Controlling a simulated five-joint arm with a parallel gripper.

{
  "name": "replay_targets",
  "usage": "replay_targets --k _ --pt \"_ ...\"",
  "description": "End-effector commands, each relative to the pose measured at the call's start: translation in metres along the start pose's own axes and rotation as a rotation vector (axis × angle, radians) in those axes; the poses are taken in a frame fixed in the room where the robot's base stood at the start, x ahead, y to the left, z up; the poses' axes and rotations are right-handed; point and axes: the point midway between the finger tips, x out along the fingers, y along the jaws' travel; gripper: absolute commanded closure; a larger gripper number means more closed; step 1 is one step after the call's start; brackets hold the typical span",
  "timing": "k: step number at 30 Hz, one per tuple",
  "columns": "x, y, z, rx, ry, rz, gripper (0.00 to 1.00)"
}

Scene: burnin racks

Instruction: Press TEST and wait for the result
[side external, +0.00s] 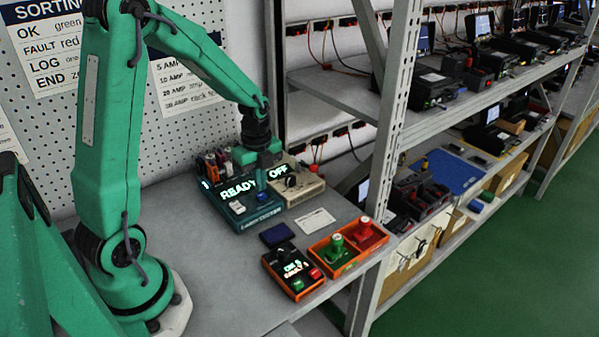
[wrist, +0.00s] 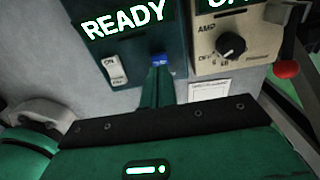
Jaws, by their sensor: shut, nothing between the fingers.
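The teal tester (side external: 247,211) stands on the bench, its display (side external: 238,190) lit READY; the wrist view shows the same READY display (wrist: 124,20). A small blue button (wrist: 159,61) sits below that display and also shows in the side view (side external: 262,197). Its label cannot be read, so I cannot tell whether it is TEST. My gripper (wrist: 157,78) is shut and empty, its fingertips in line with the blue button. I cannot tell whether they touch it. A white rocker switch (wrist: 114,69) marked ON is left of the button.
A beige unit (wrist: 238,47) with a black AMP knob (wrist: 231,46) adjoins the tester; its display (side external: 278,171) reads OFF. A black-and-orange box (side external: 292,271), an orange tray (side external: 337,261) with green and red parts, and a dark blue pad (side external: 277,235) lie nearer. Metal shelving rises right.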

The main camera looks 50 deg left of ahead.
Motion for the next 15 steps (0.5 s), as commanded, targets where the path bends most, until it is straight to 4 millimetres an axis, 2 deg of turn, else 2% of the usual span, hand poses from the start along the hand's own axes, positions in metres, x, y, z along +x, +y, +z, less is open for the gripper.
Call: replay_targets --k 6,15 --pt "0.015 0.000 0.000 0.000 0.000 0.000 1.00" --pt "0.017 0.000 0.000 0.000 0.000 -0.001 1.00"
